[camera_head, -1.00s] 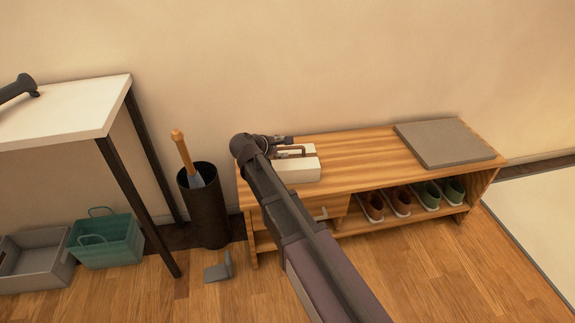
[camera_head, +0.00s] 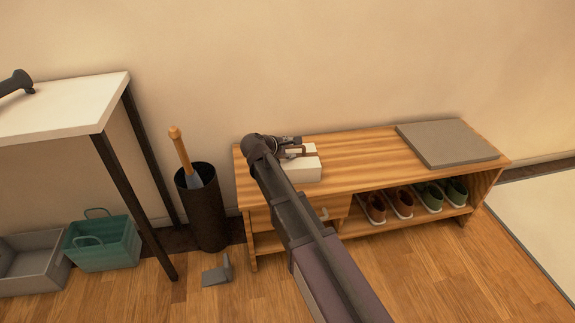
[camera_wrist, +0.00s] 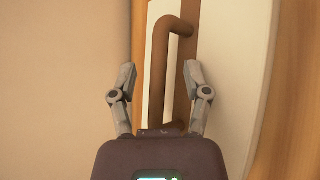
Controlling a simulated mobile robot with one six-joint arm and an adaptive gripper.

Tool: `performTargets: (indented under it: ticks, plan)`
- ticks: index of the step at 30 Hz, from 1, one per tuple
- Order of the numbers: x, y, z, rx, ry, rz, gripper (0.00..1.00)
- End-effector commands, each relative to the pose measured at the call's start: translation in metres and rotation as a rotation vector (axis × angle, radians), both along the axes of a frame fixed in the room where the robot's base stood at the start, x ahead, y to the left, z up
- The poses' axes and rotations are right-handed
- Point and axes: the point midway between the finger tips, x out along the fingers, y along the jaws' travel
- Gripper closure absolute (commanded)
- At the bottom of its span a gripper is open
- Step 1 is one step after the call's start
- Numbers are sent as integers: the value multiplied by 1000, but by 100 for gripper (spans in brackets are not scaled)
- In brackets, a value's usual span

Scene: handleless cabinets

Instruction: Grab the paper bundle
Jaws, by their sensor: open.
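The paper bundle (camera_head: 305,172) looks like a white block with a brown band or handle on top, on the left part of the wooden bench. In the wrist view the white bundle (camera_wrist: 209,50) fills the middle, and its brown handle (camera_wrist: 159,62) stands up from it. My gripper (camera_head: 294,144) is at the bundle's top, partly covering it. In the wrist view my gripper (camera_wrist: 160,72) has its fingers apart, one on each side of the handle. I cannot tell whether either finger touches it.
The wooden bench (camera_head: 360,160) stands against the wall, with a grey cushion (camera_head: 447,144) at its right end and shoes (camera_head: 402,203) below. A dark bin (camera_head: 205,212) stands left of it, beside a white-topped table (camera_head: 60,108).

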Motion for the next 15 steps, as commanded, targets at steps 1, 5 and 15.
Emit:
performTargets:
  ticks: [1, 5, 15]
  plan:
    - [0, 0, 0, 0, 0, 0, 38]
    - [0, 0, 0, 0, 0, 0, 38]
    - [0, 0, 0, 0, 0, 0, 100]
